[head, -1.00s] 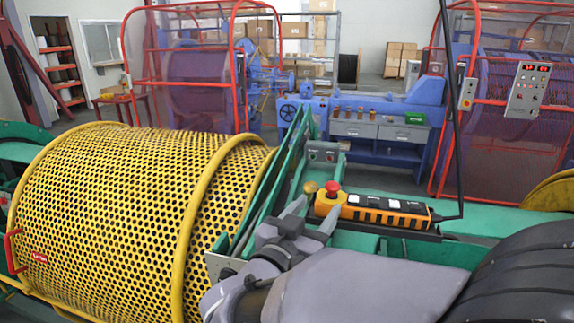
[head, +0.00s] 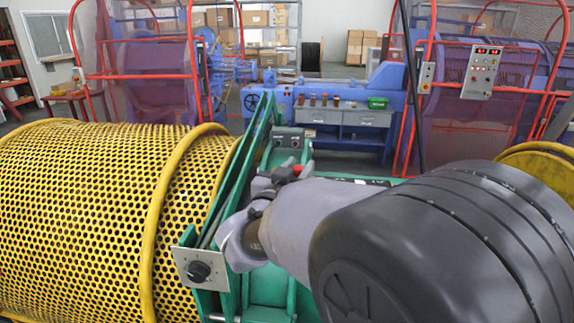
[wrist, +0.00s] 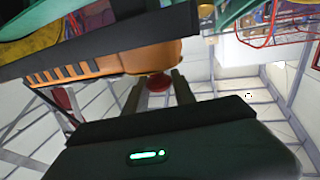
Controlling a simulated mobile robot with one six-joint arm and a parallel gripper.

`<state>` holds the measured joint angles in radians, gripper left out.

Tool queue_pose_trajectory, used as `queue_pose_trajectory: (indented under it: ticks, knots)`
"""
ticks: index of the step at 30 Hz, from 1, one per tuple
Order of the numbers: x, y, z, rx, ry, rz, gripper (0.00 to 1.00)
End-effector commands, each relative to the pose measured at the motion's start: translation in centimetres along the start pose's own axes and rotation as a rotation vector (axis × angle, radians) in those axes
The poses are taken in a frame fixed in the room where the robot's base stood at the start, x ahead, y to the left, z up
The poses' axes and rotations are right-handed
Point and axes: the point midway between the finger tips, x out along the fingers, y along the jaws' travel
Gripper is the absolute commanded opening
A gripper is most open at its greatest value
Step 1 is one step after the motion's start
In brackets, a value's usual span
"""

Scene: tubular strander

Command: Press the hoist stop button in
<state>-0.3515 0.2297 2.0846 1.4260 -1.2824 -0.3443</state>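The hoist pendant has an orange body with black marks, seen in the wrist view (wrist: 110,65). In the head view my arm hides most of it. Its red stop button (wrist: 158,82) sits at the pendant's end; a bit of red also shows in the head view (head: 297,170). My gripper (wrist: 158,86) is at the button, with one finger on each side of it in the picture. The fingers stand apart, and nothing is clearly held. I cannot tell whether they touch the button or how far in it is.
A yellow perforated guard (head: 90,210) fills the left. A grey plate with a black knob (head: 200,270) stands near my wrist. A small grey button box (head: 288,138) is on the green frame behind the gripper. A black hoist cable (head: 413,110) hangs at the right.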

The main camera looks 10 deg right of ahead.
Motion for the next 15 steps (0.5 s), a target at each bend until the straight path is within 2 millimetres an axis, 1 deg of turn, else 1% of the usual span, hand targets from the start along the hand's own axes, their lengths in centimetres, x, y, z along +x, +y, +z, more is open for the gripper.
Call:
queue_pose_trajectory:
  ticks: [1, 2, 3, 15]
  knots:
    - [-0.01, 0.00, 0.00, 0.000, 0.000, 0.000, 0.08]
    - [-0.01, 0.00, 0.00, 0.000, 0.000, 0.000, 0.03]
    - [-0.01, 0.00, 0.00, 0.000, 0.000, 0.000, 0.00]
    - [-0.02, 0.01, 0.01, 0.000, 0.000, 0.000, 0.00]
